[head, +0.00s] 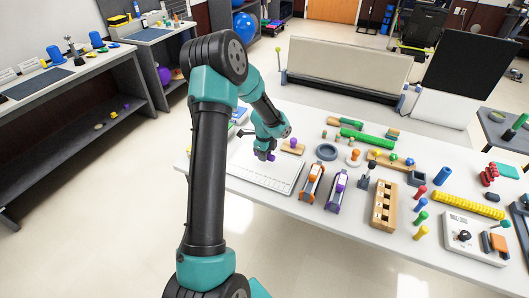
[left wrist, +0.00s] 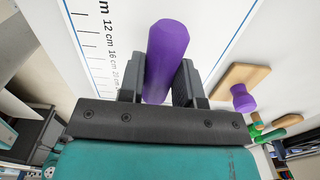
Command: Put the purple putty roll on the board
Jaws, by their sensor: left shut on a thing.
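My left gripper (head: 266,153) is shut on the purple putty roll (left wrist: 167,50), whose long body shows between the fingers in the left wrist view. In the head view only a small purple part of the roll (head: 271,157) shows below the fingers. The roll is over the white board (head: 262,178), which has a centimetre scale and a blue line in the left wrist view (left wrist: 115,15). I cannot tell whether the roll touches the board. My right gripper is not in view.
A small wooden block with a purple knob (head: 293,146) is just right of the gripper. Orange and purple tools (head: 312,184), a wooden rack with holes (head: 384,205), a green roll (head: 367,139) and a yellow ridged roll (head: 468,205) lie farther right on the white table.

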